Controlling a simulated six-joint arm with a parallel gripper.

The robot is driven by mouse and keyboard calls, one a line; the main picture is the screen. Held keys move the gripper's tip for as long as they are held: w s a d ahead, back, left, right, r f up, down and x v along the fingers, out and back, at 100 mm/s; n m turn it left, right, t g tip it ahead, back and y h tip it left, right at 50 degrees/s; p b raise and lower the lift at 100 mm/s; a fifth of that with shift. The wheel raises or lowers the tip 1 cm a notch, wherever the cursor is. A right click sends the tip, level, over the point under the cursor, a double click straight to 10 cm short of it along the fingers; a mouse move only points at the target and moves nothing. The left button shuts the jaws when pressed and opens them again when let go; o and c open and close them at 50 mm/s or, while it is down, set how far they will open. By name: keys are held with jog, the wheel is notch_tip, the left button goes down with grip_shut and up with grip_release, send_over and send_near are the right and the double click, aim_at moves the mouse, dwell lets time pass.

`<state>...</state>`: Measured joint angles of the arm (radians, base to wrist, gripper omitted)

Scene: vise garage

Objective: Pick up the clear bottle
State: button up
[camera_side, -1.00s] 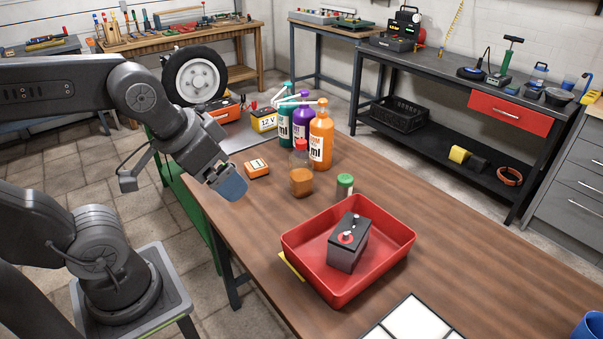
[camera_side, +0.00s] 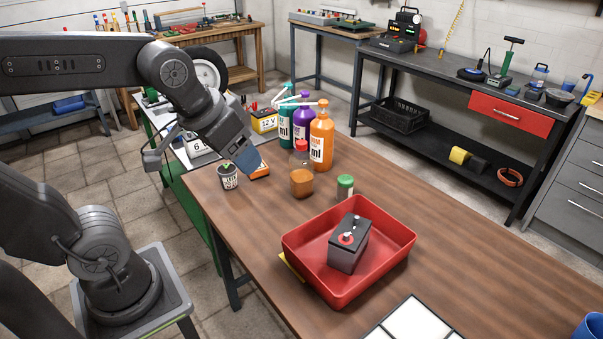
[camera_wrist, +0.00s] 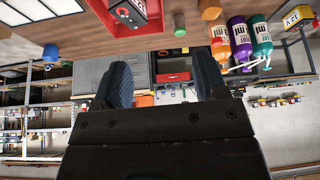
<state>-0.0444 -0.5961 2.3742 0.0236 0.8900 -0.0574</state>
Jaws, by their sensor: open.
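The clear bottle (camera_side: 301,181) stands upright on the wooden table, with a red cap and amber liquid in its lower part. It stands in front of the orange bottle (camera_side: 321,140). My gripper (camera_side: 247,161) is to the left of the clear bottle, apart from it, in front of a small orange box (camera_side: 261,169) that it partly hides. In the wrist view, which is upside down, my gripper (camera_wrist: 163,78) has its two blue fingers spread with nothing held between them. The amber part of the clear bottle (camera_wrist: 210,10) shows at the top edge there.
Purple (camera_side: 302,118) and teal (camera_side: 285,122) bottles stand behind. A green-capped jar (camera_side: 345,188) is to the right, near a red tray (camera_side: 300,262) holding a dark battery (camera_side: 348,248). A dark can (camera_side: 228,176) stands at the left table edge.

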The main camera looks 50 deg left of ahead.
jog(key=w+a+n+y, duration=0.1)
jog(key=w+a, duration=0.2)
jog(key=w, duration=0.3)
jog(key=w+a+n, duration=0.2)
jog(key=w+a, duration=0.1)
jog(key=w, duration=0.2)
jog(key=n+g+y, duration=0.1)
jog(key=n+g, duration=0.1)
jog(key=n, duration=0.1)
send_near(301, 143)
jog(key=x, duration=0.5)
jog(key=shift+x, duration=2.8)
jog(key=shift+w+a, duration=0.1)
jog(key=shift+r, duration=0.1)
jog(key=shift+c, duration=0.3)
jog(key=c, duration=0.9)
grip_shut()
